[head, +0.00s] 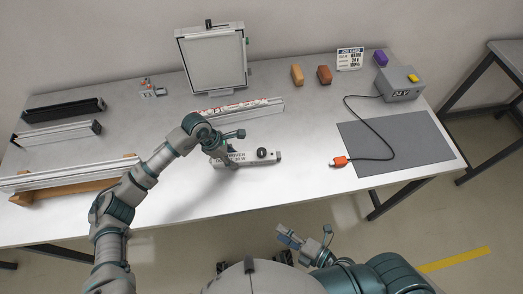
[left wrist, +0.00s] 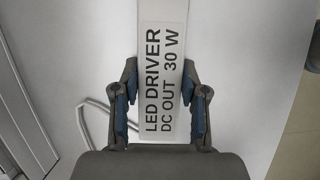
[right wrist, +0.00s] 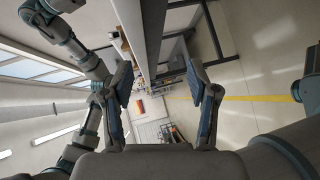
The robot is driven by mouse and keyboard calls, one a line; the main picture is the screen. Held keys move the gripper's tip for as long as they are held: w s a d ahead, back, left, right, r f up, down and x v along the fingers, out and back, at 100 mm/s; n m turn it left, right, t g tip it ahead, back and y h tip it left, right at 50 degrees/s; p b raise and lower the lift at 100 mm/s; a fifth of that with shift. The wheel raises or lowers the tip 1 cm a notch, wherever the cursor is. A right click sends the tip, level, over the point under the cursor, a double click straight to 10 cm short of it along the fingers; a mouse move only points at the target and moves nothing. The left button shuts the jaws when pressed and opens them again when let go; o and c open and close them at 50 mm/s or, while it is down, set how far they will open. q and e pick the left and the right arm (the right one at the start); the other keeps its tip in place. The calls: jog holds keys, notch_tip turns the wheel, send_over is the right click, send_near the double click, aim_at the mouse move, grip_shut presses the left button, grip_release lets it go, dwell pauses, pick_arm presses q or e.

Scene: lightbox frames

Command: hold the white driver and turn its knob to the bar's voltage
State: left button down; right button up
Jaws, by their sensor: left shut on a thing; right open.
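The white driver (head: 240,158) lies on the table near the front middle, with a black knob (head: 262,153) on its right part. My left gripper (head: 228,160) is shut on the driver's left part. In the left wrist view, my left gripper (left wrist: 160,95) has a finger on each side of the driver (left wrist: 163,60), which reads "LED DRIVER DC OUT 30 W". The knob is out of that view. My right gripper (head: 308,241) is open and empty, off the table's front edge; it also shows open in the right wrist view (right wrist: 164,85). The job card (head: 350,59) stands at the back and appears to read "WARM 24 V".
A grey supply box (head: 400,84) reading 24 V has a cable to an orange plug (head: 340,161) by a dark mat (head: 400,145). A light bar (head: 238,110) lies behind the driver. A framed panel (head: 213,62) and coloured blocks (head: 324,75) stand behind. Long bars (head: 75,175) lie left.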

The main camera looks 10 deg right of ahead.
jog(key=w+d+r+n+t+y, duration=0.2)
jog(key=w+d+r+n+t, duration=0.1)
jog(key=w+r+n, duration=1)
jog(key=n+g+h, duration=0.3)
jog(key=n+h, duration=0.1)
jog(key=n, duration=0.1)
send_near(265, 153)
jog(key=shift+r, duration=0.3)
jog(key=shift+w+f, duration=0.15)
jog(key=shift+w, duration=0.15)
jog(key=shift+g, duration=0.3)
jog(key=x, duration=1.1)
jog(key=shift+a, duration=0.15)
grip_shut()
